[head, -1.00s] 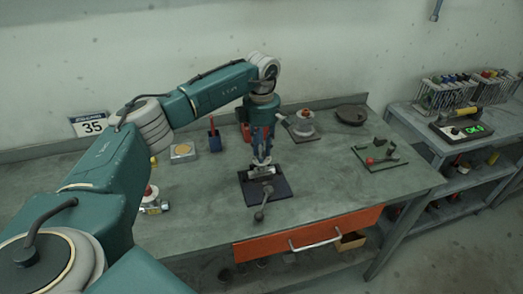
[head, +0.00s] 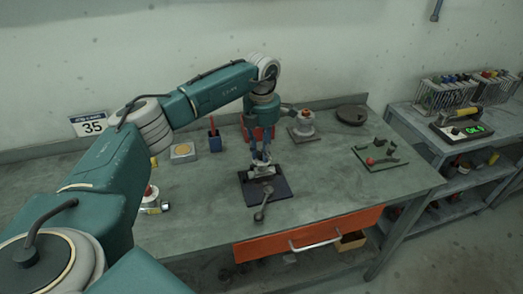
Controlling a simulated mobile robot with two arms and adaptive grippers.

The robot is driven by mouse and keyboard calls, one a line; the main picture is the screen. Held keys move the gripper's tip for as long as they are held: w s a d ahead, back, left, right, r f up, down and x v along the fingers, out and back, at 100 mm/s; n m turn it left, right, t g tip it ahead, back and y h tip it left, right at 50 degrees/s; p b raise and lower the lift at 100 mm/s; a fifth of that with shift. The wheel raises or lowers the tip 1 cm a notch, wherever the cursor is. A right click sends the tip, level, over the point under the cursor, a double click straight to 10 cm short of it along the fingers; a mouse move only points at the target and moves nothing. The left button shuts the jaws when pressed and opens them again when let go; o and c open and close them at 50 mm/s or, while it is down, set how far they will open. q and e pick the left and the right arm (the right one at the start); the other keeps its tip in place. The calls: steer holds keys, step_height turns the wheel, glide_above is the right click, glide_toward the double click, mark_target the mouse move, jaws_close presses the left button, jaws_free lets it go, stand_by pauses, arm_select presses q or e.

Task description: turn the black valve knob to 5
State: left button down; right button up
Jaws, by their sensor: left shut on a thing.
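A metal valve (head: 262,173) sits on a black square plate (head: 283,189) near the middle of the bench. A grey rod-like part (head: 262,206) with a rounded end reaches from it over the plate's front edge. My left gripper (head: 260,162) points down from above onto the top of the valve, shut on the black knob there. The fingers hide most of the knob, and its number marks are too small to read. My right gripper is not in view.
A green tray (head: 378,157) with a red ball lies right. A pen cup (head: 214,140) stands left. An orange drawer (head: 310,236) is below the bench front.

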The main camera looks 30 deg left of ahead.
arm_select(q)
steer(key=n, duration=0.5)
steer(key=shift+d+n, duration=0.1)
steer(key=shift+n, duration=0.2)
steer(key=n, duration=0.4)
steer(key=shift+p, duration=0.3)
steer(key=n, duration=0.5)
steer(key=shift+n+p, duration=0.3)
steer(key=shift+n, duration=0.1)
steer(key=n, duration=0.4)
steer(key=shift+p, duration=0.3)
steer(key=shift+n, duration=0.3)
steer(key=c, duration=1.5)
jaws_free()
steer(key=shift+d, duration=0.1)
